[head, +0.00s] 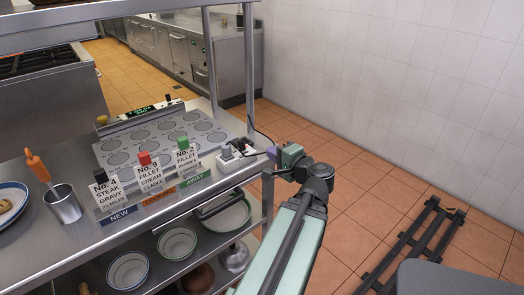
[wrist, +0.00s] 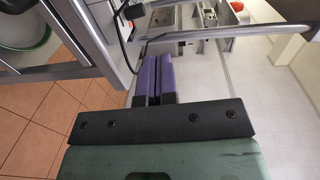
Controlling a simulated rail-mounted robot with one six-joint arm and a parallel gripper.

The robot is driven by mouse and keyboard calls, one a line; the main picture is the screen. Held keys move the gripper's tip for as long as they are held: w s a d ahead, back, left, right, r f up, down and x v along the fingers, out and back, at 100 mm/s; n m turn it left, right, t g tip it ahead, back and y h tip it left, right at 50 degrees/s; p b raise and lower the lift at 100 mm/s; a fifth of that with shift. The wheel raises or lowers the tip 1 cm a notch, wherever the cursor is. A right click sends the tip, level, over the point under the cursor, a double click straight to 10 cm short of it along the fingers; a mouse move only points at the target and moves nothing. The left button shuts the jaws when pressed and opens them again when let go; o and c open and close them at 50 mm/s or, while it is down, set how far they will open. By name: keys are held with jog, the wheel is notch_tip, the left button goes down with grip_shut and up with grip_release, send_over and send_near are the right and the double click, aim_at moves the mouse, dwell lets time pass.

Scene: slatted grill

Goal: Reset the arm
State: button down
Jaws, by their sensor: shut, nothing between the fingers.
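My gripper (head: 271,153) is at the right end of the steel counter in the head view, beside a white socket block. Its purple fingers are small there. In the wrist view the two purple fingers (wrist: 152,76) lie side by side, shut, with nothing between them. My green arm reaches up from the bottom of the head view and bends left at a dark joint. The wrist view shows the counter's steel frame to the left of the fingers; whether they touch anything cannot be told.
The steel counter (head: 95,228) holds order cards, a round-marked panel (head: 160,138), a metal cup (head: 63,204) and the socket block (head: 237,156) with a cable. Bowls (head: 178,243) sit on the lower shelf. A steel post stands behind the gripper.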

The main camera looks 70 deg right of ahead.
dwell(0.3)
jog(key=w+a+f+n+g+y+p, duration=0.1)
jog(key=w+a+f+n+g+y, duration=0.45)
jog(key=w+a, duration=0.3)
jog(key=w+a+f+n+g+y+p, duration=0.2)
jog(key=w+a+f+n+g+y, duration=0.25)
jog(key=w+a+f+n, duration=0.35)
jog(key=w+a+r+n+g+p, duration=0.1)
jog(key=w+a+n, duration=0.2)
jog(key=a, duration=0.7)
jog(key=w+a+r+n+g+h+p, duration=0.1)
jog(key=w+a+n+g, duration=0.1)
jog(key=a, duration=0.9)
jog(key=w+a+r+n+g+h+p, duration=0.1)
jog(key=w+a+n, duration=0.4)
jog(key=a, duration=0.6)
jog(key=shift+w+r+g, duration=0.5)
jog(key=shift+w+r, duration=0.1)
jog(key=shift+w, duration=0.1)
jog(key=shift+a, duration=0.15)
